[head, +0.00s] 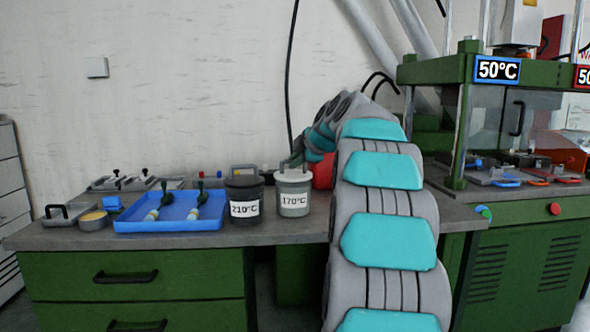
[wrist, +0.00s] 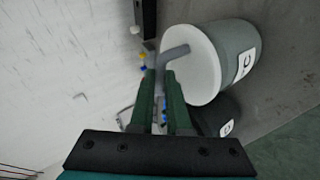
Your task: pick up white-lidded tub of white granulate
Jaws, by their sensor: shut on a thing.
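The white-lidded tub (head: 293,204) has a grey body and a label reading 170°C. It stands upright on the bench in the head view, left of my arm. My gripper (head: 296,161) is above its lid, shut on the tub's grey handle. In the wrist view the tub (wrist: 238,50) shows its round white lid, and the green fingers of my gripper (wrist: 160,76) close around the bent handle. The granulate inside is hidden by the lid.
A dark tub (head: 243,188) labelled 210°C stands close on the left. Further left is a blue tray (head: 170,224) with two green-topped tools. A red object (head: 323,174) is partly hidden behind my arm. The green press (head: 462,120) stands at the right.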

